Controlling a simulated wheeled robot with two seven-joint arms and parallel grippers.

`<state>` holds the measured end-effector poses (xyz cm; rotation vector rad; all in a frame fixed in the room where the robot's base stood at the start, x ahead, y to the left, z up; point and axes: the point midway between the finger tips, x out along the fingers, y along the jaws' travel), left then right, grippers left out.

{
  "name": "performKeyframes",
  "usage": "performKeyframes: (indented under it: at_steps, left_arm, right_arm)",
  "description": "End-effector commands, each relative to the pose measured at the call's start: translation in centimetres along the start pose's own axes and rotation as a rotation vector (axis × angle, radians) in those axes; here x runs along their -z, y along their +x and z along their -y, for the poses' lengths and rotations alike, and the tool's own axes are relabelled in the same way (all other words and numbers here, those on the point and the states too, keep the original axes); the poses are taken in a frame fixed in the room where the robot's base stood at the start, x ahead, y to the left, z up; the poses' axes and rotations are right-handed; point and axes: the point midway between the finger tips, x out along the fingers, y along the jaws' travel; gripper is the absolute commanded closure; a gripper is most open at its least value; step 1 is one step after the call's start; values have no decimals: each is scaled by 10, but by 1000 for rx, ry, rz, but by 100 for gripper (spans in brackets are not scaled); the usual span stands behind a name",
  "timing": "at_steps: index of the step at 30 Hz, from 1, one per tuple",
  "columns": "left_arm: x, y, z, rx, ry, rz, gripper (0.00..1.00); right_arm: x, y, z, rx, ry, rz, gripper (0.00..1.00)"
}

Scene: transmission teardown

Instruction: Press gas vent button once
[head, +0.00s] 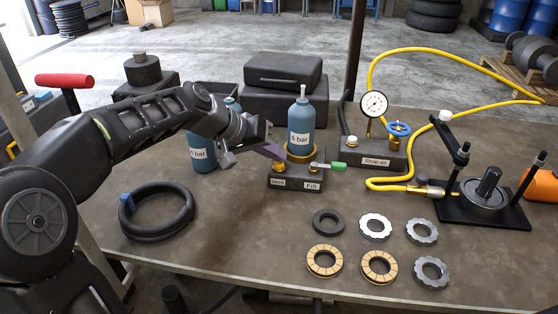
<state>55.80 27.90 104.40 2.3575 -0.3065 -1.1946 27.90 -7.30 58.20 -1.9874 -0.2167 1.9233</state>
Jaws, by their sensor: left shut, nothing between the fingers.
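The dark gas station block (296,177) stands near the middle of the table, with labels reading "Vent" and "Fill" on its front. A small brass vent button (278,167) is above the "Vent" label. A blue-grey bottle (300,135) labelled "bar" stands upright in a brass ring on the block. A green-handled lever (330,165) is on the "Fill" side. My left gripper (276,152) is shut and empty, just above and behind the button. I cannot tell whether its tips touch the button or the bottle's ring. My right gripper is not in view.
Another "bar" bottle (203,155) stands behind my left arm. A "Shop air" block (374,152) with gauge, blue valve and yellow hose is to the right. Several rings and discs (380,267) lie in front. A black coil (157,210) lies at left.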

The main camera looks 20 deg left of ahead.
Motion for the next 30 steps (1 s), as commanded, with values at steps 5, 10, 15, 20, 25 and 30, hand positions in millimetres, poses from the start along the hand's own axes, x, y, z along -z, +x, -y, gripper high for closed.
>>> performKeyframes:
  at_steps: [5, 10, 15, 20, 25, 30]
  left_arm:
    - [6, -8, -6, 0, 1, 0, 100]
    - [7, -10, -7, 1, 1, 0, 100]
    - [7, -10, -7, 0, 1, -1, 100]
    - [8, -11, -8, 0, 1, -1, 100]
    - [15, -21, -15, 0, 1, -1, 100]
    - [24, -33, -24, 0, 1, -1, 100]
  right_arm:
    - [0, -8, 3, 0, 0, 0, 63]
    - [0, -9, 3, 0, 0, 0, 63]
    - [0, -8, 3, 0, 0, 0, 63]
    - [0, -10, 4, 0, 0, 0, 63]
    - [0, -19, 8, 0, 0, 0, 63]
    - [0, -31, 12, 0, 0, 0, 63]
